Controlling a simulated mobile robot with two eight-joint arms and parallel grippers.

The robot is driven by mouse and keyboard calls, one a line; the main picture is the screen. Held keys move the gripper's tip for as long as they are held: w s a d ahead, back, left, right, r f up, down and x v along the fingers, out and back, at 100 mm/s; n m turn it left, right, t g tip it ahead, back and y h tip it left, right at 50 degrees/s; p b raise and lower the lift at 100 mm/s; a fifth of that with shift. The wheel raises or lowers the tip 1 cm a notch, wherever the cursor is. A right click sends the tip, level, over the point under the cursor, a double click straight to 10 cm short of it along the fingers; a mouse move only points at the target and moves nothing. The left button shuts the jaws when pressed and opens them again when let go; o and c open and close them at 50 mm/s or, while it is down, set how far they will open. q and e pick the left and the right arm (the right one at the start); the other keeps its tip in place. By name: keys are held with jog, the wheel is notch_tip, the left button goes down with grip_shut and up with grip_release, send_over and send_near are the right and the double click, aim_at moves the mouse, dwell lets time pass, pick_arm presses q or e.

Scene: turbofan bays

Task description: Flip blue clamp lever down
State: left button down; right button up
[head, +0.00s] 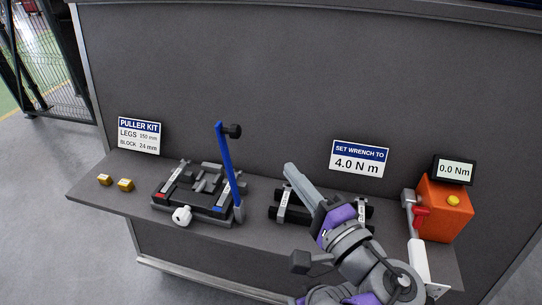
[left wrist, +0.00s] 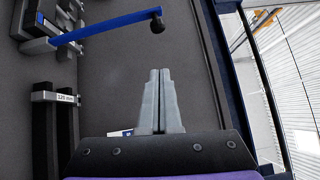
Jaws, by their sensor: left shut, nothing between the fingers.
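The blue clamp lever (head: 229,158) stands nearly upright at the right side of a black clamp fixture (head: 190,196) and carries a black knob at its top. In the left wrist view the lever (left wrist: 105,25) runs across the upper left, and its knob (left wrist: 157,26) is ahead of the fingers and apart from them. My left gripper (head: 290,168) is right of the lever, above a black cradle, with its grey fingers together and empty. The fingers (left wrist: 161,72) are also shut in the left wrist view. My right gripper is not in view.
The black cradle (head: 277,212) is partly hidden behind my left gripper. An orange torque tester (head: 444,212) reading 0.0 Nm stands at the shelf's right. Two small brass blocks (head: 104,179) lie at the far left. Signs stand along the back wall. A white knob (head: 182,215) sits before the fixture.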

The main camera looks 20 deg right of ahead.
pick_arm(q)
jog(key=w+a, duration=0.4)
jog(key=w, duration=0.7)
jog(key=shift+w+a+r, duration=0.2)
jog(key=shift+a+r, duration=0.2)
jog(key=shift+r, duration=0.05)
